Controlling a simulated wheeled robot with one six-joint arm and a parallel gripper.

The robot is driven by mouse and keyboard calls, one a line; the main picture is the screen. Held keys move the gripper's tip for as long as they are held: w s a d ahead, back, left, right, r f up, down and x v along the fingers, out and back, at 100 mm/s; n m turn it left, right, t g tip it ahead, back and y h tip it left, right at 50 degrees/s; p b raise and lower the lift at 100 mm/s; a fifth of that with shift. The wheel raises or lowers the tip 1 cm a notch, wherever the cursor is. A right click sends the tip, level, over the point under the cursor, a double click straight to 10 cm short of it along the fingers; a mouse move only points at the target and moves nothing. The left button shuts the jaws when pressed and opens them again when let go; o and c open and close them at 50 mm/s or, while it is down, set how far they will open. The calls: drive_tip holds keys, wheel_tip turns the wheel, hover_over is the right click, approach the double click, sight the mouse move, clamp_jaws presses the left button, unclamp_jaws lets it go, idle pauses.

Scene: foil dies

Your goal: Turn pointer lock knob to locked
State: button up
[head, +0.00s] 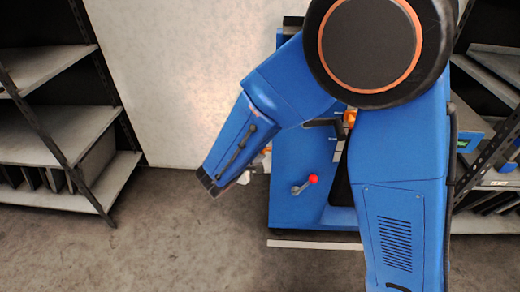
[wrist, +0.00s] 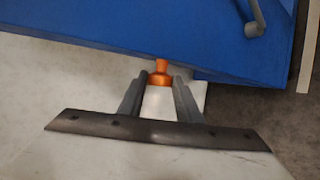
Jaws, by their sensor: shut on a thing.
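An orange knob (wrist: 160,74), which I take to be the pointer lock knob, sticks out from the edge of the blue machine (wrist: 130,25) in the wrist view. My gripper (wrist: 160,80) has its two grey fingers on either side of it and is shut on it. The inner end of the knob meets the blue housing. In the head view, a bit of orange (head: 267,149) shows beside my arm at the machine's left edge, and my arm hides most of that spot. I see no mark telling the knob's setting.
A grey lever with a red ball (head: 313,179) is on the machine's (head: 290,213) front. Another orange part (head: 350,117) sits higher, partly behind my arm. Shelves (head: 60,135) stand at left and right. The floor (head: 150,235) at front left is clear.

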drive_tip(key=t, duration=0.2)
drive_tip(key=f+m+t+h, duration=0.1)
drive_tip(key=t, duration=0.1)
drive_tip(key=shift+s+m, duration=0.1)
drive_tip(key=shift+m, duration=0.2)
drive_tip(key=shift+t+h, duration=0.3)
drive_tip(key=o, duration=1)
drive_tip(key=v, duration=1.7)
drive_tip(key=shift+s+a, duration=0.1)
drive_tip(key=shift+s, duration=0.05)
